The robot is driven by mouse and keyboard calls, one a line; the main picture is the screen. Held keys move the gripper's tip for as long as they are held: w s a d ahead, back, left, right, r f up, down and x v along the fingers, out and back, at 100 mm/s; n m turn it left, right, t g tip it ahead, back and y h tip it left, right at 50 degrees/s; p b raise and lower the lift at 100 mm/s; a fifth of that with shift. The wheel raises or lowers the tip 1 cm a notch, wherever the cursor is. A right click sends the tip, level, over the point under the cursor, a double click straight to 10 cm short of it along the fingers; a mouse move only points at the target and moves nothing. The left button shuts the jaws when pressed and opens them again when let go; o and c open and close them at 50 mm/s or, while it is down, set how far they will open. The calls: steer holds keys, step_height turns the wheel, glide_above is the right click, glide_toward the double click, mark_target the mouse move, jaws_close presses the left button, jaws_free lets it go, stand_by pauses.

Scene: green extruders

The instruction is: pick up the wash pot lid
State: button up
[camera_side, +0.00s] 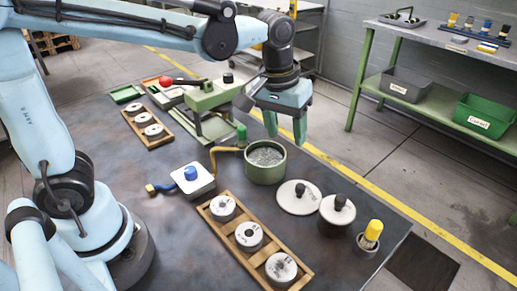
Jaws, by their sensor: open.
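A round pale lid with a dark knob (293,203) lies flat on the dark table, just right of an open green pot (264,173) holding grey, grainy-looking contents. To its right stands a dark pot with a similar pale, black-knobbed lid (335,215) on top. I cannot tell for sure which of the two is the wash pot lid. My gripper (285,133) is open and empty, pointing down above and behind the green pot, apart from both lids.
A yellow-topped bottle (371,235) stands by the right table edge. A wooden rack (230,237) with several round dies lies in front. A white box with a blue knob (193,181) is left of the green pot. A green hand extruder (215,97) stands behind.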

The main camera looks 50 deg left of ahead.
steer(key=w+d+f+n+g, duration=0.1)
steer(key=w+d+f+g, duration=0.1)
steer(key=d, duration=0.2)
glide_above(301, 185)
steer(key=f, duration=0.6)
steer(key=shift+w+f, duration=0.2)
steer(key=shift+f, duration=0.15)
steer(key=shift+s+f, duration=0.15)
steer(key=shift+f, duration=1.25)
steer(key=shift+s+f, duration=0.15)
steer(key=shift+f, duration=1.25)
jaws_close()
